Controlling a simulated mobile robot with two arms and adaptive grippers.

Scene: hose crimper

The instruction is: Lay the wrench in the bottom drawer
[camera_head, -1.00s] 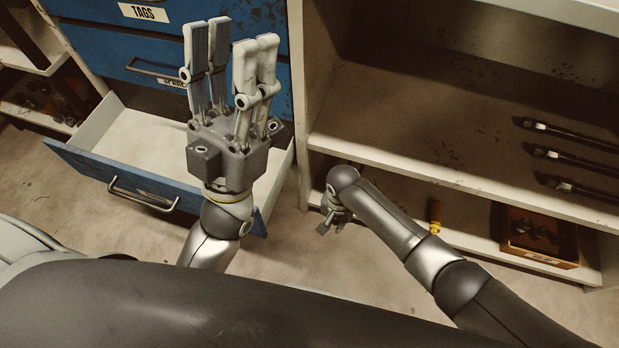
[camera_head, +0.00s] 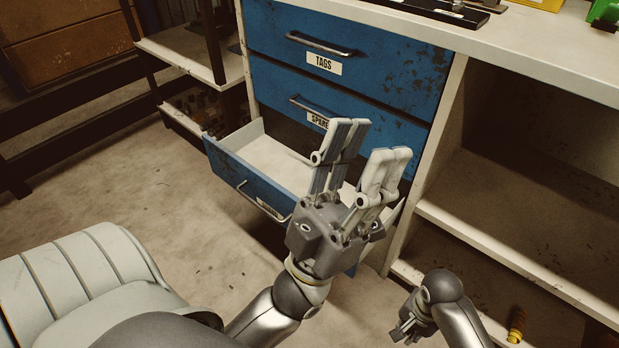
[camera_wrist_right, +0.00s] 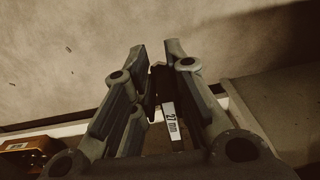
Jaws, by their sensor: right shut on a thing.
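The bottom drawer (camera_head: 232,176) is pulled open under two closed blue drawers, and the part of its pale inside that shows is empty. My left gripper (camera_head: 368,142) is open and empty, fingers up, and hides the drawer's right part. My right gripper (camera_head: 402,328) is low at the bottom edge of the head view, right of the drawer and beside the shelf unit. I cannot make out the wrench in the head view.
The closed drawers labelled TAGS (camera_head: 340,62) and SPARE (camera_head: 345,108) are above the open one. An open shelf unit (camera_head: 510,255) stands right, with a yellow-handled tool (camera_head: 516,325) low down. The floor (camera_head: 130,190) left of the drawer is clear.

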